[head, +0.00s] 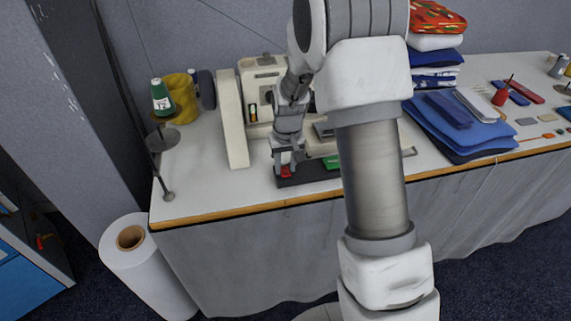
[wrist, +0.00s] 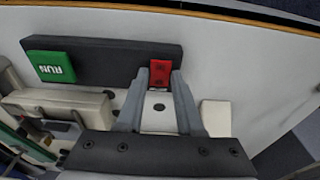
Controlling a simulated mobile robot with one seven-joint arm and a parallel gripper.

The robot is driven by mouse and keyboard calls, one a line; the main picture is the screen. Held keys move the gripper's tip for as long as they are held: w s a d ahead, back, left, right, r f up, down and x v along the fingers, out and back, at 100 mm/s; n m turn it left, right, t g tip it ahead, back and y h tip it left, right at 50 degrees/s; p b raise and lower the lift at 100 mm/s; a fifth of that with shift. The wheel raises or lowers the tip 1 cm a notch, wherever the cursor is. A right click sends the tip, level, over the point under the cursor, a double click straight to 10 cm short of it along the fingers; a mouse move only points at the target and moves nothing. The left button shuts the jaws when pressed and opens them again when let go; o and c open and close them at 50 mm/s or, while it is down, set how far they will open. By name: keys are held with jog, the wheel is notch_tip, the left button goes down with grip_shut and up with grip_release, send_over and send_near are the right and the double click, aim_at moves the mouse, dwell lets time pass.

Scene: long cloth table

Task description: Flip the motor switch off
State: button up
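The motor switch is a long black box (wrist: 108,62) near the table's front edge. A green button marked RUN (wrist: 55,66) is at its left end in the wrist view, and a red button (wrist: 160,72) is at its other end. In the head view the red button (head: 286,171) shows at the left and the green one (head: 331,162) at the right, partly behind my arm. My gripper (wrist: 161,76) is open, its fingertips apart on either side of the red button. I cannot tell whether they touch it. It also shows in the head view (head: 288,160), pointing down.
A cream sewing machine (head: 233,118) stands behind the switch. A green thread spool (head: 161,98) and a yellow cone (head: 180,97) are at left. Folded blue cloth (head: 452,124) lies right. A white fabric roll (head: 145,265) stands beside the table. White tabletop is bare at front left.

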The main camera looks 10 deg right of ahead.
jog(key=o, duration=0.3)
jog(key=shift+o, duration=0.2)
notch_tip(320, 180, up, 17)
jog(key=s+p, duration=0.2)
jog(key=shift+s+r, duration=0.15)
dwell(0.3)
jog(key=s+r+t+p, duration=0.2)
jog(key=s+r, duration=0.4)
jog(key=s, duration=0.6)
jog(key=s+r+t+p, duration=0.2)
jog(key=s+r, duration=0.4)
jog(key=s, duration=0.6)
jog(key=shift+s+d+r, duration=0.15)
jog(key=shift+s+r, duration=0.15)
jog(key=shift+r, duration=0.1)
